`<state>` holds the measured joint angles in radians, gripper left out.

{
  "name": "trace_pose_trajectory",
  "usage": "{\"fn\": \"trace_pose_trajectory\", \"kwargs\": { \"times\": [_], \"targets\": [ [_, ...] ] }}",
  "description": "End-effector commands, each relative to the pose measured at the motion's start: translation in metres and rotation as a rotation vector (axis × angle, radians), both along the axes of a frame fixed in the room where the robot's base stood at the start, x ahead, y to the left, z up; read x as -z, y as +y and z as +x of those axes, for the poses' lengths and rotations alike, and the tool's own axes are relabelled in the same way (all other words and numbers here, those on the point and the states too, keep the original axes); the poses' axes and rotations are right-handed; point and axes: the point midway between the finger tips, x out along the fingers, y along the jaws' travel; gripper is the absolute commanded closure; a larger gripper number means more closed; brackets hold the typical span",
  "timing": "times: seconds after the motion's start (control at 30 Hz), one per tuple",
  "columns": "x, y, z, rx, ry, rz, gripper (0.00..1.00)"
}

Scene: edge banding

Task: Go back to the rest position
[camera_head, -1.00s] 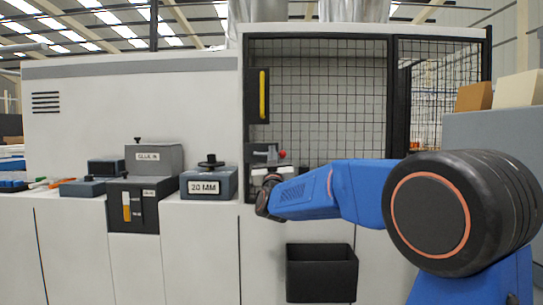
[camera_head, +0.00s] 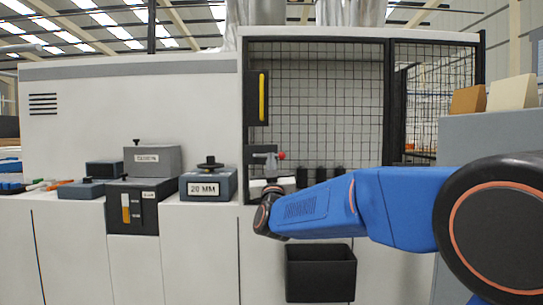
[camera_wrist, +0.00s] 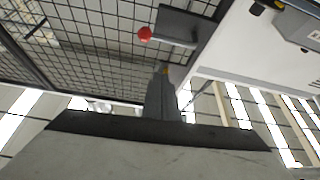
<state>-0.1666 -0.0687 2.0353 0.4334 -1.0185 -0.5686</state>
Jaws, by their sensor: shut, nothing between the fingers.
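My gripper (camera_wrist: 164,76) is in the wrist view, its fingers together and nothing between them. In the head view, my blue arm reaches in from the right. Its dark wrist is in front of the machine at the left side of the mesh cage, and the fingers point up close to the grey latch with a red knob (camera_head: 281,155). The red knob (camera_wrist: 145,33) also shows beyond the fingertips in the wrist view. I cannot tell whether the fingers touch the latch.
A black open bin (camera_head: 320,275) hangs on the machine front below my arm. A "20 MM" box (camera_head: 208,185) and a glue unit (camera_head: 132,207) stand on the ledge to the left. The mesh cage (camera_head: 320,100) rises behind my arm. Cardboard boxes (camera_head: 468,99) sit at the right.

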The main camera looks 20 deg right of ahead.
Motion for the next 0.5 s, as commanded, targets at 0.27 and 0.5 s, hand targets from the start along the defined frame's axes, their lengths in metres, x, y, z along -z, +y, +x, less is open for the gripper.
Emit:
{"fn": "trace_pose_trajectory", "kwargs": {
  "times": [0.27, 0.5],
  "targets": [
    [0.0036, 0.0019, -0.007, 0.0, -0.001, 0.0, 1.0],
    [0.0039, 0.0019, -0.0072, -0.002, 0.002, 0.001, 1.0]
  ]
}}
